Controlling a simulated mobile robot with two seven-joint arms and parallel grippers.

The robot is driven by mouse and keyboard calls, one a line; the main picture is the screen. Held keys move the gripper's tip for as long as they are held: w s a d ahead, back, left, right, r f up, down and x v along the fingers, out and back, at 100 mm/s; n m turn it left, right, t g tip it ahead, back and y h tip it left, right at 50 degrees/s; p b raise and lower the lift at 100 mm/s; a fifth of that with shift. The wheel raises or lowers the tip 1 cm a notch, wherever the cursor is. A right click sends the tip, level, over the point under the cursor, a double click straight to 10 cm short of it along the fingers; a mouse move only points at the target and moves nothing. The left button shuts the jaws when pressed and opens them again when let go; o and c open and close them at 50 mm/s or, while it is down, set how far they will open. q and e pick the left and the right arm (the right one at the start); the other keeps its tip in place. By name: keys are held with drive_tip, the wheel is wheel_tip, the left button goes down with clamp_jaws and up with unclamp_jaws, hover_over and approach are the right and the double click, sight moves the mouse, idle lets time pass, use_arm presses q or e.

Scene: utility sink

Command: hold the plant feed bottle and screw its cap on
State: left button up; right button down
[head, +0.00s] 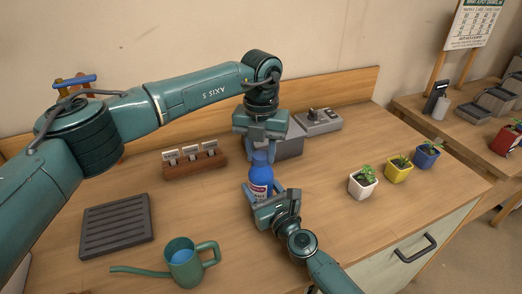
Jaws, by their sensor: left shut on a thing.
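The plant feed bottle (261,180) is blue with a red and white label and stands upright near the middle of the bench. My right gripper (263,191) is around its lower body, with a finger against each side. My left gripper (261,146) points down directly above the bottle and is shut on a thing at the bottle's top. That thing appears to be the cap, but the fingers mostly hide it. I cannot tell whether the cap is seated on the neck.
A watering can (184,262) and a dark ribbed tray (117,226) are at front left. A wooden label rack (194,163) and a grey device (318,122) stand behind. Potted plants in white (362,188), yellow (398,171) and blue (426,156) pots are at right.

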use_arm(q)
drive_tip(key=m, duration=1.4)
drive_tip(key=o, duration=1.2)
drive_tip(key=shift+c, duration=0.2)
wheel_tip(320, 180, up, 12)
use_arm(e)
drive_tip(key=shift+c, duration=2.2)
unclamp_jaws()
